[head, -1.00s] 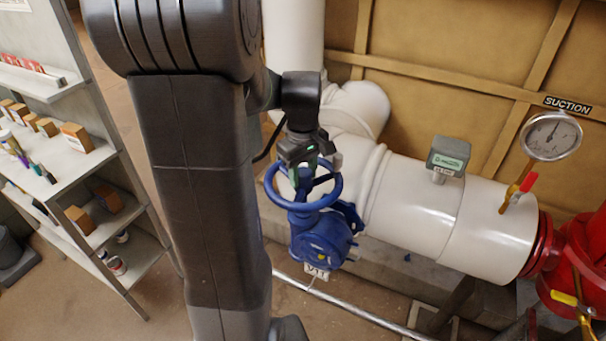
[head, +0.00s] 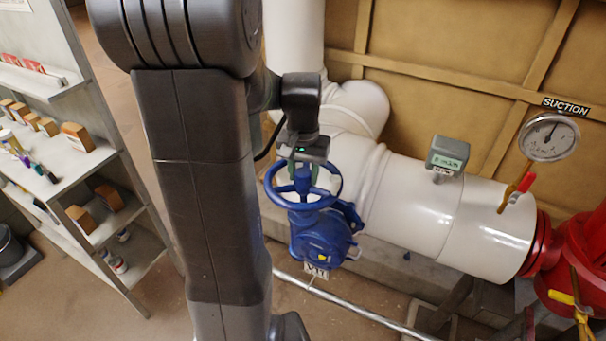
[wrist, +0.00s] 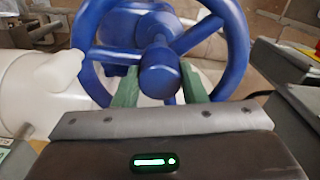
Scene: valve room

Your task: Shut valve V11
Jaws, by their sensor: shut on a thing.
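Valve V11 is a blue valve body (head: 322,243) with a blue handwheel (head: 330,198) on top, and a white tag (head: 315,270) reading V11 hangs below it. My gripper (head: 303,172) is at the handwheel from above. In the wrist view my gripper's two green fingers (wrist: 160,90) stand on either side of the blue hub (wrist: 158,73), closed on the wheel at its middle. The handwheel's rim (wrist: 232,50) and spokes show around them. The fingertips' exact contact is partly hidden behind the hub.
A large white pipe (head: 420,215) runs right of the valve to a red flange (head: 540,245). A small grey display box (head: 448,153) and a SUCTION gauge (head: 549,136) stand above it. A shelf (head: 85,175) with small boxes is at the left. A thin metal pipe (head: 370,314) runs along the floor.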

